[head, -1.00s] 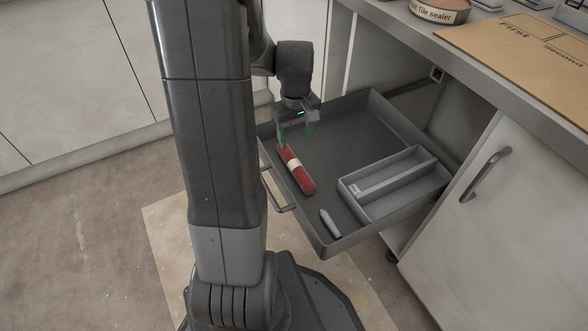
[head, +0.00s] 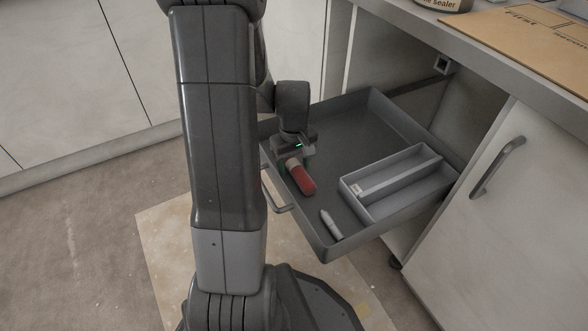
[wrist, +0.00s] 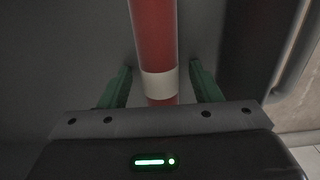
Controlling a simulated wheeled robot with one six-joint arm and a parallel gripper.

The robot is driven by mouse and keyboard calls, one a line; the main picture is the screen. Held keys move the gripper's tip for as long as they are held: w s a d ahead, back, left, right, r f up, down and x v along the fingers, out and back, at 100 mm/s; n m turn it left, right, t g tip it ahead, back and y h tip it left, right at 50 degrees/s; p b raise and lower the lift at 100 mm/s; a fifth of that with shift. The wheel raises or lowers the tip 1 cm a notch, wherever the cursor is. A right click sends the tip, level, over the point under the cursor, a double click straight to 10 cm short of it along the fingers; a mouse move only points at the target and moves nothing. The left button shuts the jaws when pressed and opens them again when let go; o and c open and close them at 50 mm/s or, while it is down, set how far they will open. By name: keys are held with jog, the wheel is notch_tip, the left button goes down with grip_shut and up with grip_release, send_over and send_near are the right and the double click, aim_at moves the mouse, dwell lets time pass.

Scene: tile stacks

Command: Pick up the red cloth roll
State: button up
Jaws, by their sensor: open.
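The red cloth roll (head: 303,180) lies in the open grey drawer (head: 345,125), near its front left side. It has a pale band around it. In the head view my gripper (head: 291,163) is down over the roll's far end and hides part of it. In the wrist view the roll (wrist: 154,40) runs between my gripper's two green fingers (wrist: 161,88), with the pale band close to fingertip level. The fingers are open, one on each side, with a visible gap to the roll on both sides.
A grey divided tray (head: 395,182) sits in the drawer's right part. A small pale tube-like object (head: 331,224) lies near the front corner. The drawer handle (head: 275,192) sticks out at the left. The drawer floor behind the tray is clear.

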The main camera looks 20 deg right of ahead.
jog(key=shift+r, duration=0.15)
jog(key=c, duration=1.1)
